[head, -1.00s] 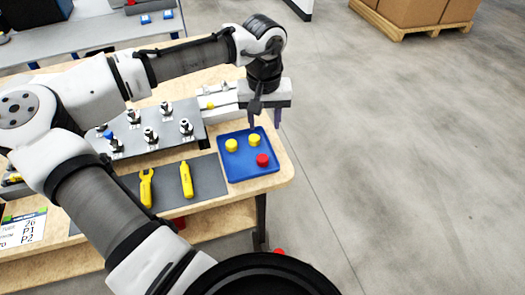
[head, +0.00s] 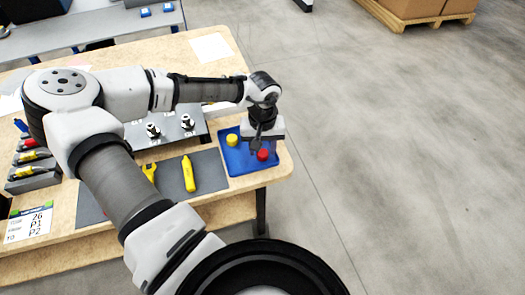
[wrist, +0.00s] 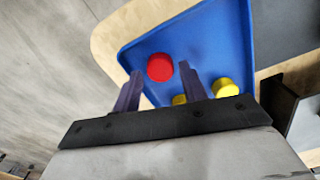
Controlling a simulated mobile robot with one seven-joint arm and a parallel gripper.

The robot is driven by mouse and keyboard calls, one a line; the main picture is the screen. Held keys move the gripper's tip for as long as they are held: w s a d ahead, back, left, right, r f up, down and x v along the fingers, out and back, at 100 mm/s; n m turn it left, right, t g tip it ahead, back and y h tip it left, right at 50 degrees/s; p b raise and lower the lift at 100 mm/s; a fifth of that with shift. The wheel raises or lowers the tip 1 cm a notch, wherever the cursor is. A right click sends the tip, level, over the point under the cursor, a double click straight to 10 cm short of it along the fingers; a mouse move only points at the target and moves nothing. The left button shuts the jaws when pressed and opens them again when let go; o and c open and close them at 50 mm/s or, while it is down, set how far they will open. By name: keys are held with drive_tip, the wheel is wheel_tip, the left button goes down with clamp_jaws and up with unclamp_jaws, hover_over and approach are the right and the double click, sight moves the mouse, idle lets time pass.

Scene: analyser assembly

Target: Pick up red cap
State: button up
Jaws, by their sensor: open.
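The red cap (head: 262,155) lies in the blue tray (head: 238,165) near its right side. In the wrist view the red cap (wrist: 160,67) shows just beyond and between my two fingertips, and nothing grips it. My gripper (wrist: 160,80) is open and empty, pointing down over the tray. In the head view my gripper (head: 258,148) is above the right part of the tray, close to the red cap. Its fingers are partly hard to make out there. How high the fingertips are above the cap I cannot tell.
Left of the tray is a grey mat with yellow tools (head: 189,174). The metal plate with fittings (head: 186,123) stands behind the mat.

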drive_tip(key=shift+f, duration=0.65)
drive_tip(key=c, duration=0.7)
